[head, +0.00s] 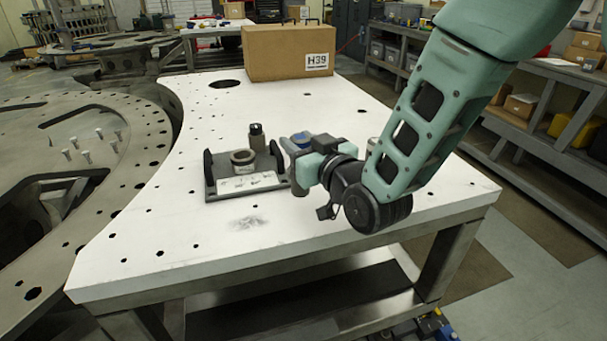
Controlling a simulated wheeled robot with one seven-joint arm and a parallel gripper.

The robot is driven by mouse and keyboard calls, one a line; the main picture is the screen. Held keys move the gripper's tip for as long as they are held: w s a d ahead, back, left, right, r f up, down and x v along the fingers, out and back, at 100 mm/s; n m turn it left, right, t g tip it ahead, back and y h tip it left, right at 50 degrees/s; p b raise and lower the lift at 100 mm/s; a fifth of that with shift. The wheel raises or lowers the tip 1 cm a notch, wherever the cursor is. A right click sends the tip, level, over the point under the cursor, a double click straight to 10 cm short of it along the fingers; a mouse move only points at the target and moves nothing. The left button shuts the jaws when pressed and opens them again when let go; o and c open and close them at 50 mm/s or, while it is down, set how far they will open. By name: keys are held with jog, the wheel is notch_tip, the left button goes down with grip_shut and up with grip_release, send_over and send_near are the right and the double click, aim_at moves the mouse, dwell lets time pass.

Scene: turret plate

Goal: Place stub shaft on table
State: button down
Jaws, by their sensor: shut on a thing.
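My gripper (303,164) is at the right end of a dark tray and looks shut on a grey, upright piece that I take for the stub shaft (298,187). The fingers and wrist cover much of it. I cannot tell whether its lower end touches the white table (400,215) or hangs just above it. The dark tray (211,178) lies to the left, with a ring-shaped part (243,157) and a black-topped cylinder (256,138) in or behind it.
A blue-topped round item (302,138) is just behind my gripper. A grey item (372,146) is partly hidden by my arm. A cardboard box (275,53) marked H39 stands at the back. The front and right of the table are clear. A large round plate (140,185) adjoins on the left.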

jog(key=shift+f+p, duration=0.4)
jog(key=shift+f, duration=2.2)
jog(key=shift+f+b, duration=0.2)
jog(key=shift+b, duration=0.1)
jog(key=c, duration=0.9)
grip_release()
jog(key=shift+c, duration=0.2)
